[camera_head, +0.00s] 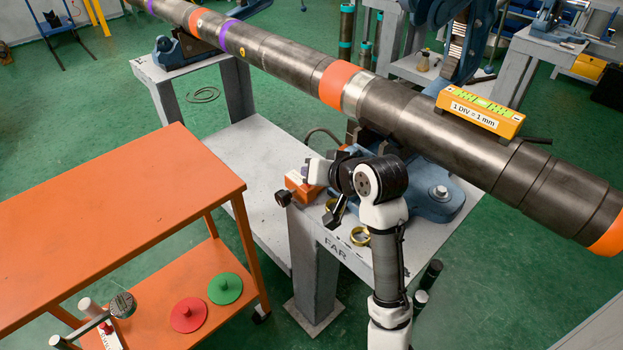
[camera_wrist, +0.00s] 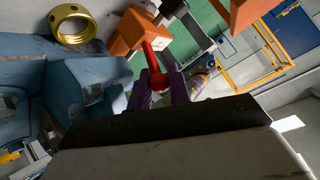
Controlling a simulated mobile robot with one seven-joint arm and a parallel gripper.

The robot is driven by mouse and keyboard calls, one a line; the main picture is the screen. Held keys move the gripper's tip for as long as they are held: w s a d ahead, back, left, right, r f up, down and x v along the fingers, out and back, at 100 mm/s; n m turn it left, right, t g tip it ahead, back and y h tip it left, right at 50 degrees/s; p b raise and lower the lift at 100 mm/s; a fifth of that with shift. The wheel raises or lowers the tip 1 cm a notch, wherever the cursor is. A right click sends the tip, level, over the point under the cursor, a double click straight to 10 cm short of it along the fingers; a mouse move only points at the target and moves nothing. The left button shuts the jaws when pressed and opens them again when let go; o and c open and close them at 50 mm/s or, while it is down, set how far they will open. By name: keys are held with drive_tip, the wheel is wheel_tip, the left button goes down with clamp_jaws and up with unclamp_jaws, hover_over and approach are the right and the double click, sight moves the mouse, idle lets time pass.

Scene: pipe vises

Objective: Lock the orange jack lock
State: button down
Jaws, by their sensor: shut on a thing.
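The orange jack (camera_head: 304,187) stands on the pale bench, beside the blue vise base and below the big pipe. In the wrist view, orange jack parts (camera_wrist: 128,36) show at the top. A red lever (camera_wrist: 157,82) with a rounded end reaches from them down between my fingers. My gripper (camera_wrist: 158,78) has purple fingers, one on each side of the red lever, and is shut on it. In the head view my arm covers part of the jack and hides the red lever. I cannot tell the lock's position.
The long pipe (camera_head: 420,118) with an orange level (camera_head: 482,110) on it passes above my wrist. The blue vise base (camera_head: 435,198) is close to my arm. A brass ring (camera_wrist: 78,24) lies near the jack. An orange cart (camera_head: 110,215) stands left.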

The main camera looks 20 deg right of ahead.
drive_tip(key=shift+s+d+f+t+y+b, duration=0.2)
drive_tip(key=shift+s+f+t+y+b, duration=0.2)
drive_tip(key=shift+t+b, duration=0.55)
drive_tip(key=shift+r, duration=0.15)
drive_tip(key=c, duration=1.3)
unclamp_jaws()
drive_tip(key=shift+c, duration=0.2)
drive_tip(key=shift+s, duration=0.1)
drive_tip(key=v, duration=1.3)
drive_tip(key=shift+s, duration=0.35)
